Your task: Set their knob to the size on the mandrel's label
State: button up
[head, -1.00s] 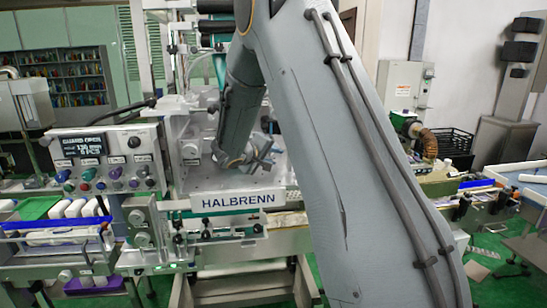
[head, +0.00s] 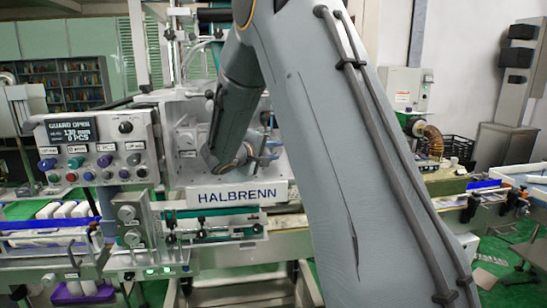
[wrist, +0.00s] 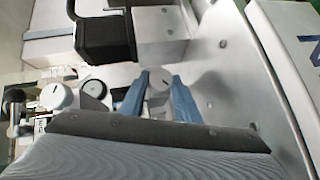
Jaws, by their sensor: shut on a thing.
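In the wrist view, my gripper (wrist: 158,92) has its two blue fingers on either side of a light grey knob (wrist: 158,84), shut on it. The knob has a dark pointer line on its face. In the head view, my gripper (head: 264,156) is at the machine's front plate above the HALBRENN sign; my arm hides part of this spot, and the knob cannot be made out there. The mandrel and its label cannot be made out.
A control panel (head: 95,148) with several coloured knobs and buttons stands left of my arm. Its display (head: 72,131) reads "GUARD OPEN", 130 mm, 0 PCS. In the wrist view, another white knob (wrist: 56,96) and a black dial (wrist: 95,90) lie left of my fingers.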

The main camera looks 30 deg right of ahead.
jog(key=o, duration=1)
jog(key=shift+o, duration=0.2)
jog(key=shift+a, duration=0.1)
jog(key=shift+b+v, duration=1.5)
jog(key=shift+v, duration=2.3)
jog(key=shift+s, duration=0.1)
